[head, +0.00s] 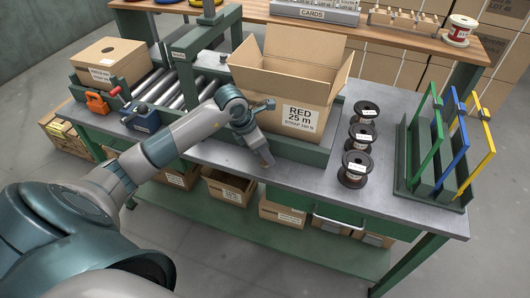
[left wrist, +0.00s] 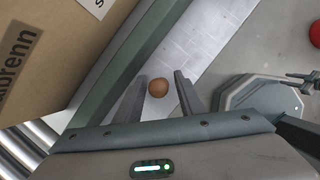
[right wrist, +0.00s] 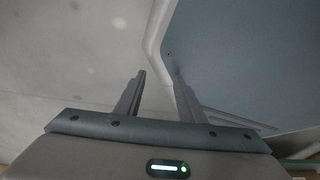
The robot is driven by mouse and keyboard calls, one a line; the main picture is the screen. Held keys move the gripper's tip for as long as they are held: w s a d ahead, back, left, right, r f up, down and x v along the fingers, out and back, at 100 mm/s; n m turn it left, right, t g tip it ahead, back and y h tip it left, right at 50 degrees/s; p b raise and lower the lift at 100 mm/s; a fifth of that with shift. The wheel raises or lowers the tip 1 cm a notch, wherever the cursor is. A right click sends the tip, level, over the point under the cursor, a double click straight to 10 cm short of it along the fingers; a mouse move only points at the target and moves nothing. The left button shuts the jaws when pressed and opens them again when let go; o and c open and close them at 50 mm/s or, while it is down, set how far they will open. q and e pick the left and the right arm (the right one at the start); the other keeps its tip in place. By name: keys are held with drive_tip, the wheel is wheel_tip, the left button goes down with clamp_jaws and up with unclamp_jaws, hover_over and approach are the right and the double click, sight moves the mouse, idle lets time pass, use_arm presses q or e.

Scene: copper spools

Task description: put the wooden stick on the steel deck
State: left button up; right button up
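My left gripper (head: 267,159) is low over the front part of the grey steel deck (head: 225,152), in front of the big open carton. In the left wrist view its two fingers (left wrist: 160,76) stand apart. A small round brown thing (left wrist: 158,87), perhaps the wooden stick seen end-on, shows between them with a gap on the right finger's side. Whether it touches the deck I cannot tell. I cannot make out the stick in the head view. My right gripper (right wrist: 160,75) is open and empty in its wrist view, and outside the head view.
An open carton (head: 283,79) labelled RED 25 m stands behind my left gripper. Several dark spools (head: 357,168) stand right of it. A green rack (head: 416,181) with coloured frames is at the deck's right end. A roller conveyor (head: 176,92) lies left.

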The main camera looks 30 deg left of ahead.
drive_tip(key=shift+s, duration=0.25)
